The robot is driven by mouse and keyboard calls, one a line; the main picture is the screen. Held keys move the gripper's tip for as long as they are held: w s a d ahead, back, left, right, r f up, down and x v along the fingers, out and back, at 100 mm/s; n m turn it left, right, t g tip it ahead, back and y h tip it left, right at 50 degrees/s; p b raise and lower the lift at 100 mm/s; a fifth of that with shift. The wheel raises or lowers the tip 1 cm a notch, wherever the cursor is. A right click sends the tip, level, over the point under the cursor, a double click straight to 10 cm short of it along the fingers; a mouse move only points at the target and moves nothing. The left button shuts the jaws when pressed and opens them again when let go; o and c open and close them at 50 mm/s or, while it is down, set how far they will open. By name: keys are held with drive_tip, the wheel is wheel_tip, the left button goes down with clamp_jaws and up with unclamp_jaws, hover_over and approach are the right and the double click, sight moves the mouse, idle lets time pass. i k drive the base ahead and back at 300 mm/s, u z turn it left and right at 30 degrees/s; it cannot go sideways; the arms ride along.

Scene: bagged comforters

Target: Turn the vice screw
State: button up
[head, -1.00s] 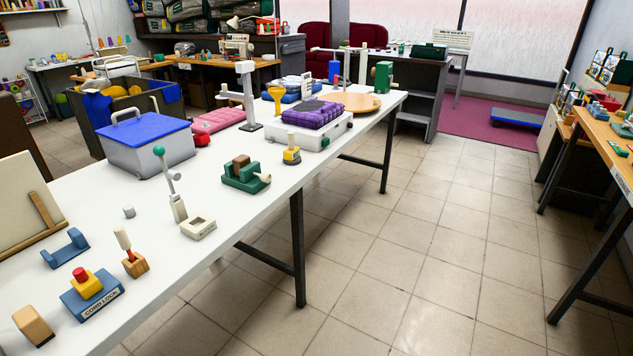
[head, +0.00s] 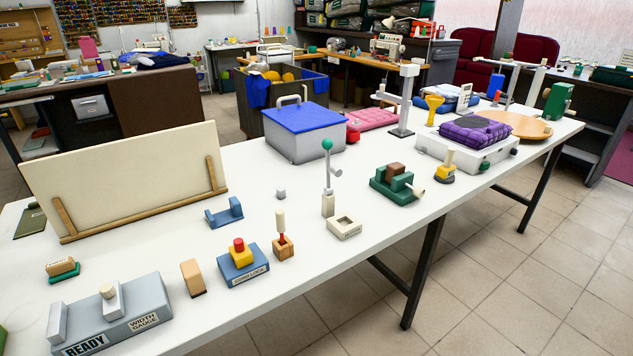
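A small green vice (head: 384,186) stands on the white table, right of the middle in the head view. A brown block (head: 395,170) sits between its jaws. A pale screw handle (head: 416,190) sticks out at its right side, toward the table's front edge. My gripper is not in view, and nothing is seen touching the vice.
Left of the vice are a lever with a green ball (head: 327,145) and a small beige tray (head: 344,228). A yellow-based stamp-like piece (head: 446,170) stands to its right. A blue-lidded box (head: 304,130) is behind. Tiled floor (head: 480,270) in front is clear.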

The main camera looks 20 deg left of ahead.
sight(418, 192)
drive_tip(key=u, duration=0.8)
drive_tip(key=i, duration=1.1)
drive_tip(key=u, duration=0.45)
